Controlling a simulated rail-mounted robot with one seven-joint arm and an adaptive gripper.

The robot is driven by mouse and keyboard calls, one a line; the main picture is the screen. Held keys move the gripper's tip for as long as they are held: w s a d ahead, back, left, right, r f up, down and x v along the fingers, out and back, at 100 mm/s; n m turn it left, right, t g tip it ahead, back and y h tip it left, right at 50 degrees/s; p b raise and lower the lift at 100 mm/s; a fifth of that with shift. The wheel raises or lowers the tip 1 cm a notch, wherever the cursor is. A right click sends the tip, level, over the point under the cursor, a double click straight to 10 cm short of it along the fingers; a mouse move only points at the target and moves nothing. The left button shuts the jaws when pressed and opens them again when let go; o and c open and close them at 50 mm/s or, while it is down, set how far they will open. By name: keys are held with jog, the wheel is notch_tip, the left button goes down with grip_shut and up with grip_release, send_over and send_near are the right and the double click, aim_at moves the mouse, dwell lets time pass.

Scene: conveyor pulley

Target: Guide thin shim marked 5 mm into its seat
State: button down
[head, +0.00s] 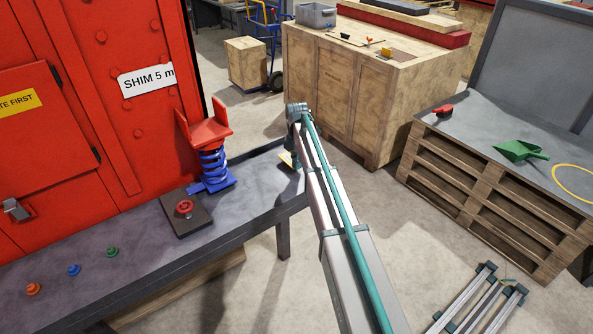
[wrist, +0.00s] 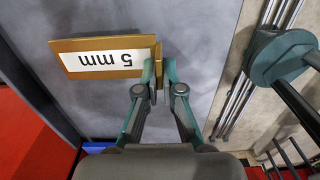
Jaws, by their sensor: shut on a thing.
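The shim is a thin brass-coloured plate with a white label reading "5 mm", upside down in the wrist view (wrist: 105,58). My gripper (wrist: 160,72) is shut on a small tab at the shim's right edge. In the head view only a small yellowish piece of the shim (head: 286,158) shows beside my gripper (head: 294,158), over the far right end of the grey bench. A sign reading "SHIM 5 m" (head: 148,80), partly cut by its edge, is on the red cabinet. I cannot make out the shim's seat.
On the grey bench (head: 120,275) stand a red cradle on a blue spring (head: 212,165), a red button on a dark base (head: 184,208) and several small coloured knobs (head: 73,270). The red cabinet (head: 60,130) rises behind. A wooden crate (head: 335,95) stands beyond the bench.

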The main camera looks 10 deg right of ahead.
jog(key=s+a+r+b, duration=0.3)
jog(key=s+r, duration=0.7)
jog(key=s, duration=0.3)
jog(key=shift+s, duration=0.35)
jog(key=shift+d+r, duration=0.1)
